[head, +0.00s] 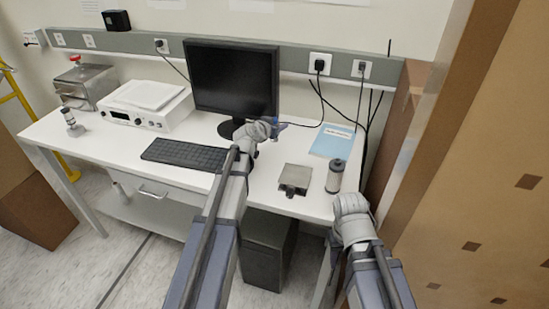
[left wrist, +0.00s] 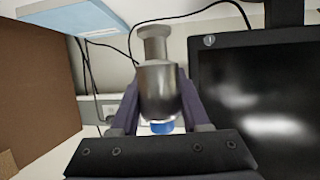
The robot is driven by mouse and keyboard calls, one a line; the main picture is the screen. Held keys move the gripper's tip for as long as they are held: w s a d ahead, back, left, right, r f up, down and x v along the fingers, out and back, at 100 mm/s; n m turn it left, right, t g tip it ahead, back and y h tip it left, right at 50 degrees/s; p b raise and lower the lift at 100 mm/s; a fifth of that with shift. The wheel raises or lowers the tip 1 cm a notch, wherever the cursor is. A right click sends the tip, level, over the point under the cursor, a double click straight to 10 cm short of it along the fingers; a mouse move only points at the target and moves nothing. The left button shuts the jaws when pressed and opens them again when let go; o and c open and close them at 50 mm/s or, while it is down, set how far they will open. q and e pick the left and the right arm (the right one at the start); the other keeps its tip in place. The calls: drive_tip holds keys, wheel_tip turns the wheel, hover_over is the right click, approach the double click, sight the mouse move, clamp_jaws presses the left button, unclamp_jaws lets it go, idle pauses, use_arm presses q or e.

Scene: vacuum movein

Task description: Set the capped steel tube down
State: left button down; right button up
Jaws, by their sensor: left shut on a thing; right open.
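The capped steel tube (left wrist: 160,88) is a grey metal cylinder with a narrower neck and top in the left wrist view. A blue part (left wrist: 162,127) shows at its lower end. My left gripper (left wrist: 160,110) is shut on the tube, with a dark finger on each side. In the head view my left gripper (head: 275,128) is in front of the monitor, above the desk (head: 212,186); the tube cannot be made out clearly there. My right gripper (head: 352,203) is low at the desk's right front corner, apart from the objects; its fingertips are mostly hidden.
A small metal box (head: 294,178) and a dark cylinder (head: 335,177) stand near the right front edge. A blue booklet (head: 332,141) lies behind them. A keyboard (head: 185,154), monitor (head: 233,78) and white instrument (head: 145,110) occupy the left and back. Brown panels (head: 490,160) stand right.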

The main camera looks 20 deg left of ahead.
use_arm(q)
drive_tip(key=shift+f+b, duration=5.1)
drive_tip(key=shift+r, duration=0.15)
drive_tip(key=shift+c, duration=1.9)
unclamp_jaws()
drive_tip(key=shift+r+p, duration=0.1)
drive_tip(key=shift+p, duration=0.2)
drive_tip(key=p+v, duration=0.4)
drive_tip(key=v, duration=0.8)
